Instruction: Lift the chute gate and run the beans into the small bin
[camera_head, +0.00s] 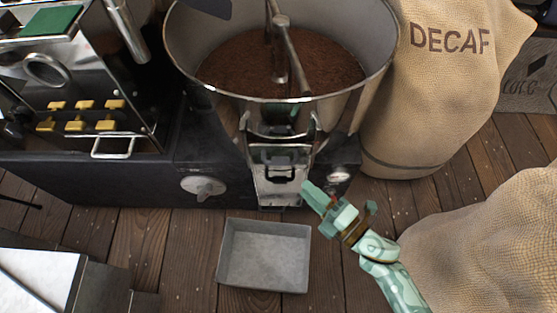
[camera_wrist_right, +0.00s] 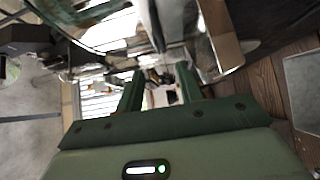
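The chute (camera_head: 277,188) stands at the front of the round bean drum, with a dark-handled gate (camera_head: 280,172) on its face. No beans show coming out of it. Dark brown beans (camera_head: 235,62) lie in the drum. The small grey bin (camera_head: 265,257) sits on the floor below and in front of the chute, and looks empty. My right gripper (camera_head: 318,196) is just right of the chute, apart from the gate handle. In the right wrist view its two fingers (camera_wrist_right: 160,85) are spread with nothing clearly between them. My left gripper is out of view.
The metal drum rim (camera_head: 285,99) and stirring arm are above the chute. A dial (camera_head: 204,187) is left of it and a gauge (camera_head: 339,173) right. A DECAF sack (camera_head: 440,90) and another sack (camera_head: 490,245) stand at right. Plank floor (camera_head: 180,240) around the bin is clear.

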